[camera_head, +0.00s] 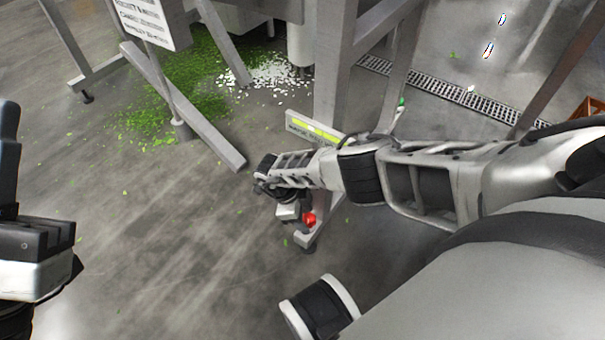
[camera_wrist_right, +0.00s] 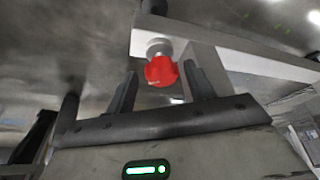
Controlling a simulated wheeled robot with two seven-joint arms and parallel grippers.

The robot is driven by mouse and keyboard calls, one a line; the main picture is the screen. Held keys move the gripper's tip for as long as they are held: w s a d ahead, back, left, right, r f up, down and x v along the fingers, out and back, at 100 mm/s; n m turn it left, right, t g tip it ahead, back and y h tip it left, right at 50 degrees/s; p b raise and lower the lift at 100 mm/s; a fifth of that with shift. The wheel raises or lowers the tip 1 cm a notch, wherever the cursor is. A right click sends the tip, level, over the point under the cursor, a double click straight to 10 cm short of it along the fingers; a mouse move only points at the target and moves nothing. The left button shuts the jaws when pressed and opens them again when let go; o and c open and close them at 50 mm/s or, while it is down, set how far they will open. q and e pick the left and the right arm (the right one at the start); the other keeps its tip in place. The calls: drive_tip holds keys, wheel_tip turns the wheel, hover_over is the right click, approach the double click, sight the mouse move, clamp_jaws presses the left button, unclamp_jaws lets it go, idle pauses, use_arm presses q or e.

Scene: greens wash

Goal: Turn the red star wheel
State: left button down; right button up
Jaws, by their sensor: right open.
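The red star wheel (camera_head: 309,219) shows in the head view just beyond my right gripper, low on a grey metal post. In the right wrist view the red wheel (camera_wrist_right: 161,71) sits on a pale round stem against a metal bar, between and slightly beyond the fingertips. My right gripper (camera_head: 283,206) is open, with one finger on each side of the wheel in the wrist view (camera_wrist_right: 159,84). I cannot tell whether either finger touches it. At the left edge of the head view a dark and white part of my left arm shows, but its gripper fingers do not.
A grey metal frame (camera_head: 335,65) with a yellow-green label (camera_head: 313,131) stands beside my right forearm. Green scraps (camera_head: 190,80) and white bits (camera_head: 262,73) lie on the floor. A drain grate (camera_head: 440,88) runs behind.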

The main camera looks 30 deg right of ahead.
drive_tip(key=shift+w+d, duration=0.1)
drive_tip(key=shift+d, duration=0.05)
